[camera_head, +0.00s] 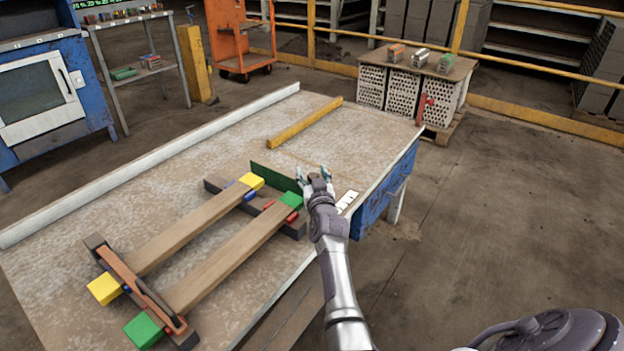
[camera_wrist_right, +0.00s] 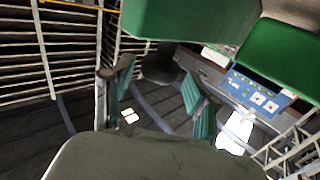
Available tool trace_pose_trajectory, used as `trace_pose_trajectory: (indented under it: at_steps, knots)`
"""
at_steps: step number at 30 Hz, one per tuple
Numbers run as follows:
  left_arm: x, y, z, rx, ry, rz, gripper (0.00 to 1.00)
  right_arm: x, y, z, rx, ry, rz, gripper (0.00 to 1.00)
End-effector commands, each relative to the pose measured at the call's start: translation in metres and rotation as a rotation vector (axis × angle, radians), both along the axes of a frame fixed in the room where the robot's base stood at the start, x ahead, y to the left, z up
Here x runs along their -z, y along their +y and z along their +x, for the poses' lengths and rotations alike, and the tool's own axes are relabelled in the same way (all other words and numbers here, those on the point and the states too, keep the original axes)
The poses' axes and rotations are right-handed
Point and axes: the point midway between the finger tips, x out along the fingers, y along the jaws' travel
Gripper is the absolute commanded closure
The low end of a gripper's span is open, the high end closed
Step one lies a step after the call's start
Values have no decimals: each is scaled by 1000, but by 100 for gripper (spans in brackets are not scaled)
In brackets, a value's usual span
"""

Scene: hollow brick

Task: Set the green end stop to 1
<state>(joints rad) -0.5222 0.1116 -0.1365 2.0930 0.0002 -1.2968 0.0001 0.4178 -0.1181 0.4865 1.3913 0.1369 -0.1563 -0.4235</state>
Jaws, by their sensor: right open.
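On the table, a green block (camera_head: 291,199) caps the far end of one wooden bar, and another green block (camera_head: 143,331) sits at its near end. I cannot tell which is the end stop named in the task. A thin green plate (camera_head: 274,175) stands upright behind the far end. No digit is legible in either view. My right gripper (camera_head: 314,174) is open and empty, just right of the far green block and above the table. In the right wrist view its teal-padded fingers (camera_wrist_right: 160,95) are spread, with green surfaces (camera_wrist_right: 282,58) close by. My left gripper is out of view.
A second wooden bar has yellow blocks at its far end (camera_head: 252,181) and near end (camera_head: 104,288). A white marked strip (camera_head: 347,201) lies at the table's right edge. A yellow bar (camera_head: 305,122) lies further back. The table (camera_head: 180,160) is bare to the left.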

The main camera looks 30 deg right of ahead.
Motion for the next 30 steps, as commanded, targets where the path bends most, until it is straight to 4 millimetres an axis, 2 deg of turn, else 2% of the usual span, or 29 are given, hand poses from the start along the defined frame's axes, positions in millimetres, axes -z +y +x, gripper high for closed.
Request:
trace_pose_trajectory:
  at_steps: [6,12,18,30]
  knots:
    - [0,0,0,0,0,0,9,-46,0,0,1,-5,1,41]
    - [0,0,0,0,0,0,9,-75,1,0,0,-1,0,41]
    - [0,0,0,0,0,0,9,-84,1,0,0,1,2,41]
    - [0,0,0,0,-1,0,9,-84,1,0,-1,2,1,41]
